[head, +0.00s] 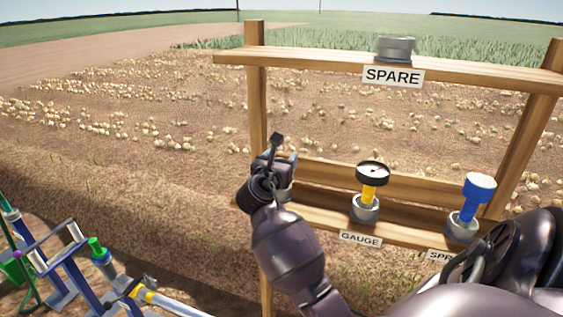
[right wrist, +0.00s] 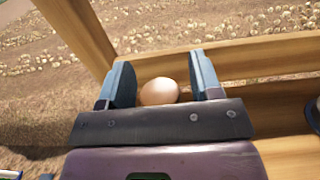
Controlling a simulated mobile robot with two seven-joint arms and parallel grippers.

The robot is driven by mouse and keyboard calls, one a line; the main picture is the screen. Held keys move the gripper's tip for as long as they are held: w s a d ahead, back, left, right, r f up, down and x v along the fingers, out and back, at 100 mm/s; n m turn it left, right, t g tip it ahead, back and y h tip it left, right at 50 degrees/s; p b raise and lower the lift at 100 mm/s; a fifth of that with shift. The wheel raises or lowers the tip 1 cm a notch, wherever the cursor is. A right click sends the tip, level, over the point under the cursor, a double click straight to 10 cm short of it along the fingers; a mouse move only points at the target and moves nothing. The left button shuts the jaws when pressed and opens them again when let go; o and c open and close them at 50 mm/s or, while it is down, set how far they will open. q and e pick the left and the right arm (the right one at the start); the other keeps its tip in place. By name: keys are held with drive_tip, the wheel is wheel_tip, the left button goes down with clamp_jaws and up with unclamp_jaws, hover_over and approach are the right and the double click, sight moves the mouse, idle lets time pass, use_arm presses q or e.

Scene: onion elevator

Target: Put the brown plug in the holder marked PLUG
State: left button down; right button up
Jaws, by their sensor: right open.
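My right gripper (head: 278,163) is at the left end of the lower shelf of the wooden rack. In the right wrist view its two fingers (right wrist: 160,72) are apart. A round, light brown top, likely the brown plug (right wrist: 159,92), shows between them, with a gap on each side. The plug's lower part is hidden behind the gripper body. In the head view the gripper hides the plug. A grey holder (head: 284,194) shows partly behind the gripper. No PLUG label is in sight. My left gripper is not in view.
The rack's lower shelf also bears a gauge (head: 372,175) in a holder labelled GAUGE and a blue-topped part (head: 479,188) in another holder. The upper shelf (head: 310,61) has an empty-looking grey holder (head: 396,49) marked SPARE. Coloured machine parts (head: 72,262) stand at lower left.

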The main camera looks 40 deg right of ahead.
drive_tip(key=v, duration=1.2)
drive_tip(key=s+a+f+m+t+y, duration=0.25)
drive_tip(key=f+m+y, duration=0.2)
drive_tip(key=f, duration=0.55)
drive_tip(key=s+a+f+m+t+y, duration=0.15)
drive_tip(key=s+f+m+y, duration=0.35)
drive_tip(key=f, duration=0.6)
drive_tip(key=s+a+f+m+y, duration=0.5)
drive_tip(key=s+f+m, duration=0.4)
drive_tip(key=s+m, duration=0.2)
drive_tip(key=shift+s+a+f+m+g+y, duration=0.35)
drive_tip(key=shift+m+y, duration=0.3)
drive_tip(key=shift+m, duration=0.3)
